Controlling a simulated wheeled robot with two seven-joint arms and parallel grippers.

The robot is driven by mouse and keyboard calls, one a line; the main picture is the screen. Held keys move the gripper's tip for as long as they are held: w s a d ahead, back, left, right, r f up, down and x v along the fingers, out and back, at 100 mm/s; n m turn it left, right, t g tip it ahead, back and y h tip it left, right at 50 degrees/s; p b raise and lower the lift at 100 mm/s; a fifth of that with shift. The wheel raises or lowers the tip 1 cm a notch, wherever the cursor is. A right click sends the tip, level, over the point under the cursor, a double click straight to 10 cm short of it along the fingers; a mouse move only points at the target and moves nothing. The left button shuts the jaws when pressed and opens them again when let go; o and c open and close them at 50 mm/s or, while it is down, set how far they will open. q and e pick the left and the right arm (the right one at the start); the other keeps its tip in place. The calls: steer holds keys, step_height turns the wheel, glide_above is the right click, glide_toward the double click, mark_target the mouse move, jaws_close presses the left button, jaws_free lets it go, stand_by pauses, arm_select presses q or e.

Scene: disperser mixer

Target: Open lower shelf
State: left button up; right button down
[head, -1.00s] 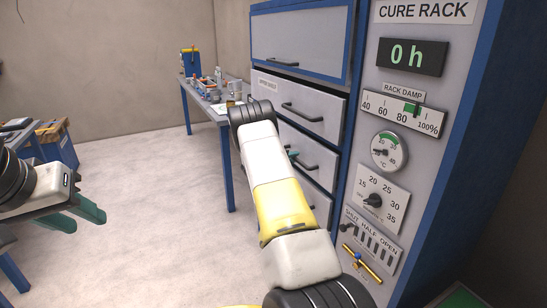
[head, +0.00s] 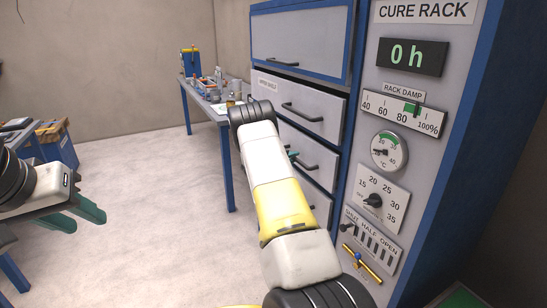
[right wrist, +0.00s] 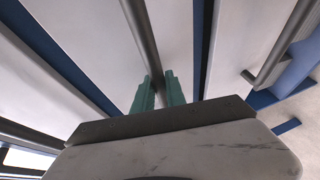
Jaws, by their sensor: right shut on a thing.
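The cure rack has several grey fronts with dark bar handles. A front marked upper shelf (head: 312,108) is closed below the top door. Under it is another front (head: 322,164), whose label is hidden by my right arm. My right gripper (head: 292,154) is mostly hidden behind that arm, with green fingertips showing at this front's handle (head: 307,166). In the right wrist view, my right gripper's fingers (right wrist: 159,80) are closed around the bar handle (right wrist: 142,38). My left gripper (head: 88,218) is open and empty at the left.
The rack's control panel (head: 408,140) with dials and a brass valve (head: 362,262) stands at the right. A blue-legged table (head: 222,118) with small items is behind. A box (head: 57,140) stands at the left. The floor between is clear.

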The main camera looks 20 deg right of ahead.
steer(key=shift+a, duration=0.1)
steer(key=s+a, duration=0.2)
steer(key=a, duration=3.2)
steer(key=shift+s+a, duration=0.4)
steer(key=c, duration=1.4)
jaws_free()
steer(key=shift+o, duration=0.2)
steer(key=v, duration=0.7)
steer(key=shift+s+a, duration=0.2)
steer(key=shift+a, duration=0.1)
